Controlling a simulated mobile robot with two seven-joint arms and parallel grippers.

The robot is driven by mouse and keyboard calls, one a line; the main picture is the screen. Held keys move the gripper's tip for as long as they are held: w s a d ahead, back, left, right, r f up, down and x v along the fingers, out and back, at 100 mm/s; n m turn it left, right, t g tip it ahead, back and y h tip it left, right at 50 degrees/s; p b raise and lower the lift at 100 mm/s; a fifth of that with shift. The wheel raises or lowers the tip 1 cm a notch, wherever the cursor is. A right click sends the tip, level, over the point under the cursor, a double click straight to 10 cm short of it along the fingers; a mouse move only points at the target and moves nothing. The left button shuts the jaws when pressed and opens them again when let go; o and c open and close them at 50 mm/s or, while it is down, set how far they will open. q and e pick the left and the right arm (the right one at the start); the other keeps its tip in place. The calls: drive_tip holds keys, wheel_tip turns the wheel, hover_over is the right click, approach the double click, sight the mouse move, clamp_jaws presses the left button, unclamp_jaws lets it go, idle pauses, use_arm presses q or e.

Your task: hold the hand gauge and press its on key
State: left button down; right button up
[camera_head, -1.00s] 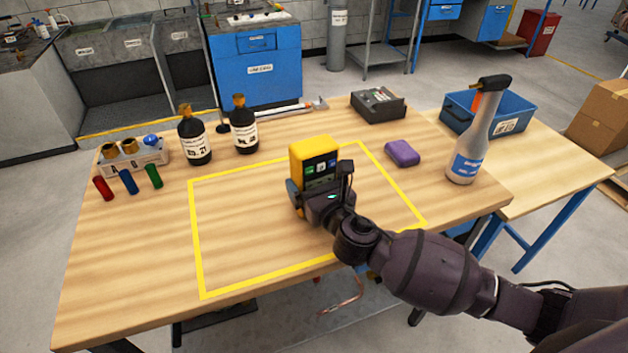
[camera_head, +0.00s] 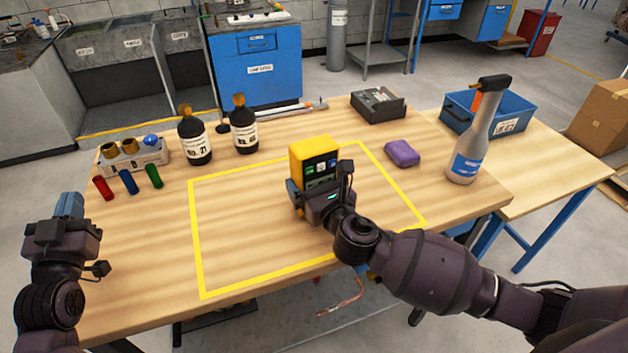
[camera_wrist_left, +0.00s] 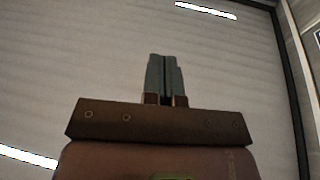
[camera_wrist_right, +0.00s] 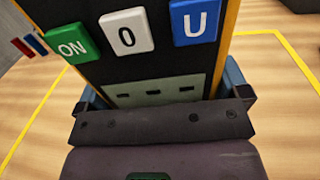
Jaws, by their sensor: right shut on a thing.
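The hand gauge (camera_head: 316,162) is a yellow-edged box with a dark face, held upright over the taped area of the table. My right gripper (camera_head: 318,188) is shut on its lower part. In the right wrist view, the gauge's dark face (camera_wrist_right: 150,65) shows a green ON key (camera_wrist_right: 72,45), a white 0 key (camera_wrist_right: 126,31) and a blue U key (camera_wrist_right: 194,21). The fingers clasp its two sides. My left gripper (camera_head: 70,207) is at the table's left edge, well away from the gauge. In the left wrist view its fingers (camera_wrist_left: 165,75) are together and empty.
Red, blue and green cylinders (camera_head: 128,181) lie near a white rack (camera_head: 135,155) at the left. Two dark bottles (camera_head: 195,138) stand behind the yellow tape square (camera_head: 198,240). A purple block (camera_head: 402,153) and a spray bottle (camera_head: 466,155) are at the right. The square's left part is clear.

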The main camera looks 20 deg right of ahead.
use_arm(q)
drive_tip(key=d+f+m+g+h, duration=0.1)
drive_tip(key=d+m+g+h, duration=0.3)
drive_tip(key=d, duration=1)
use_arm(e)
drive_tip(key=shift+s+f, duration=0.1)
drive_tip(key=shift+f, duration=0.35)
use_arm(q)
drive_tip(key=m+g+h, duration=0.3)
drive_tip(key=m+g, duration=0.1)
drive_tip(key=m, duration=0.5)
approach(309, 171)
drive_tip(key=w+f, duration=0.2)
drive_tip(key=w, duration=0.1)
drive_tip(key=s+d+m, duration=0.3)
drive_tip(key=s+d, duration=0.5)
drive_tip(key=w+a, duration=0.1)
drive_tip(key=w, duration=0.8)
drive_tip(key=shift+a+r+g, duration=0.2)
drive_tip(key=shift+r+g, duration=0.15)
drive_tip(key=shift+g, duration=0.05)
